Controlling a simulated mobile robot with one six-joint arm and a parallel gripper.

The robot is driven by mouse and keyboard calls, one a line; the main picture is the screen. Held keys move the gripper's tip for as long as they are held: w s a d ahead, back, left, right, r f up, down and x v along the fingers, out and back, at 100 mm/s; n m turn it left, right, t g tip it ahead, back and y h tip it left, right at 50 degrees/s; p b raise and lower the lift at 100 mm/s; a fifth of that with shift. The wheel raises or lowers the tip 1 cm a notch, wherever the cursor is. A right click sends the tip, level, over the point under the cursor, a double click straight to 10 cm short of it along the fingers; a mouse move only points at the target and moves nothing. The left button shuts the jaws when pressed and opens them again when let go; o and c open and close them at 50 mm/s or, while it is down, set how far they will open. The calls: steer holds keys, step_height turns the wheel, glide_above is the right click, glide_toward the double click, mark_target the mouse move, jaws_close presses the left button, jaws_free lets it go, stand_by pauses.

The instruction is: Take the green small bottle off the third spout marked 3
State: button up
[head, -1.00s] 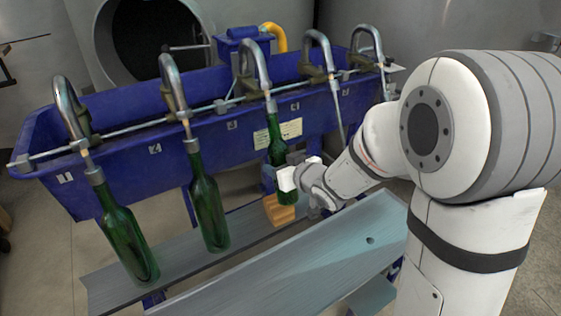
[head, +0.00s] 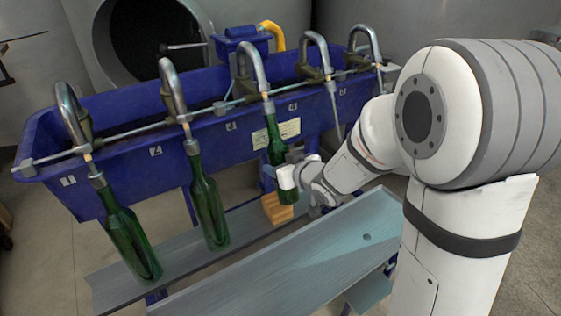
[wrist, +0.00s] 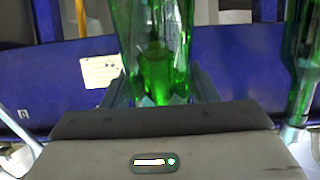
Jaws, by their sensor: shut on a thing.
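The green small bottle (head: 276,140) hangs at the third spout (head: 250,65), with its neck at the spout's tip; I cannot tell how far the tip is inside. My gripper (head: 287,180) is shut on its lower part, from the right. In the wrist view the bottle (wrist: 155,45) stands upright between the two fingers. A wooden block (head: 277,208) lies under the bottle; my gripper partly hides the space between them. The number 3 plate (head: 231,127) is on the blue trough's front.
Two larger green bottles hang at the first (head: 129,235) and second (head: 209,205) spouts, to the left. The blue trough (head: 190,135) runs behind. Grey boards (head: 290,250) lie below and in front. The two right spouts carry no bottles.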

mark_target(294, 195)
steer(key=shift+r, duration=0.25)
steer(key=shift+s+d+f, duration=0.1)
steer(key=shift+f, duration=0.1)
steer(key=shift+s+d+f+b, duration=0.2)
steer(key=shift+f+b, duration=0.25)
steer(key=shift+f, duration=0.15)
steer(key=shift+s+d+f+b, duration=0.1)
steer(key=shift+s+f+b, duration=0.15)
steer(key=shift+f+b, duration=0.25)
steer(key=shift+s+d+f+b, duration=0.2)
steer(key=shift+f+b, duration=0.2)
steer(key=shift+f, duration=0.25)
steer(key=shift+f, duration=0.1)
steer(key=shift+s+d+f+b, duration=0.15)
steer(key=shift+s+f+b, duration=0.1)
steer(key=shift+f+b, duration=0.3)
steer(key=shift+s+d+f+b, duration=0.2)
steer(key=shift+f+b, duration=0.25)
steer(key=shift+f, duration=0.15)
steer(key=shift+s+d+f+b, duration=0.1)
steer(key=shift+s+f+b, duration=0.15)
steer(key=shift+f+b, duration=0.3)
